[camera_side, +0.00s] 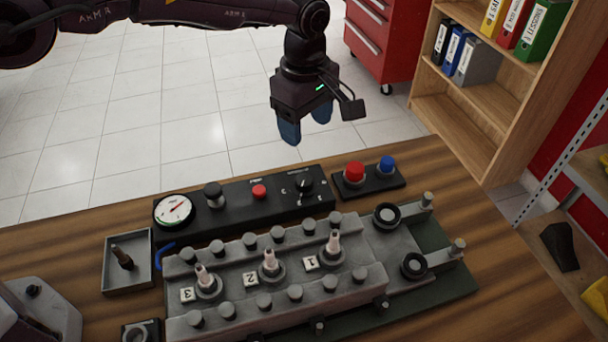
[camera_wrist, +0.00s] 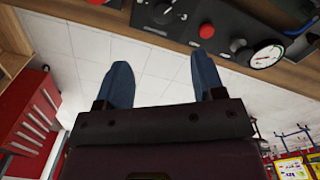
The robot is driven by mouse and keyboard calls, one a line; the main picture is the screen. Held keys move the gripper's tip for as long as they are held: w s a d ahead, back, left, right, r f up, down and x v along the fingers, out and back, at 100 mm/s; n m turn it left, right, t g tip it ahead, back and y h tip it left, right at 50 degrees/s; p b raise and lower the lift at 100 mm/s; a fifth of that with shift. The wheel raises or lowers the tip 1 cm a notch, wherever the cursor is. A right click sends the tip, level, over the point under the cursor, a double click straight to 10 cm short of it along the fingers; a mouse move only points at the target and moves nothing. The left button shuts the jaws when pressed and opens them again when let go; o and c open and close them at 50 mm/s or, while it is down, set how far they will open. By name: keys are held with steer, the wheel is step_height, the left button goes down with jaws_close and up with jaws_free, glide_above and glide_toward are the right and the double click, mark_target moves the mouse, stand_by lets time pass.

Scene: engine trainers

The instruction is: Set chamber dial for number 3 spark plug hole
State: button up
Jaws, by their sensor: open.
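The black control panel (camera_side: 236,209) lies across the back of the bench. Its rotary dial (camera_side: 305,185) is at the right end, with small white marks around it too small to read. The dial also shows at the top of the wrist view (camera_wrist: 165,11). My gripper (camera_side: 305,127) hangs open and empty, with blue fingertips, beyond the panel's far edge and apart from the dial. The grey engine head (camera_side: 345,287) carries plates 3, 2 and 1 from left to right. A pale spark plug stands by each, including plug 3 (camera_side: 203,277).
The panel also has a gauge (camera_side: 174,209), a dark knob (camera_side: 213,194) and a red button (camera_side: 259,191). A box with red and blue buttons (camera_side: 378,183) sits right of it. A small tray (camera_side: 128,285) holding a brown-handled item lies left.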

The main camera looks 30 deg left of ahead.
mark_target(304, 180)
steer(key=shift+n, duration=0.7)
step_height(304, 180, down, 13)
steer(key=shift+s+a+f, duration=0.1)
steer(key=shift+c, duration=0.2)
steer(key=c, duration=0.9)
